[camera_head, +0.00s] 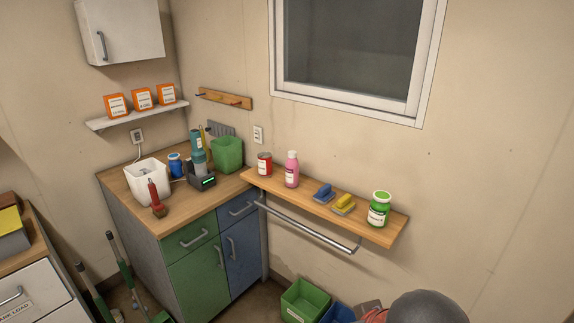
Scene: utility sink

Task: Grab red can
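A small red can (264,164) with a white label and a pale top stands upright at the left end of the wooden wall shelf (383,232), below the window. A pink bottle (292,169) stands close to its right. My gripper does not show in the head view. A dark grey rounded shape at the bottom right edge may be part of my arm, but I cannot tell.
Blue and yellow brushes (343,204) and a green jar (379,208) share the shelf. A metal rail (308,228) runs below its front. Left is a cabinet (203,262) topped with a green bin (227,154) and white container (147,182). Bins stand on the floor.

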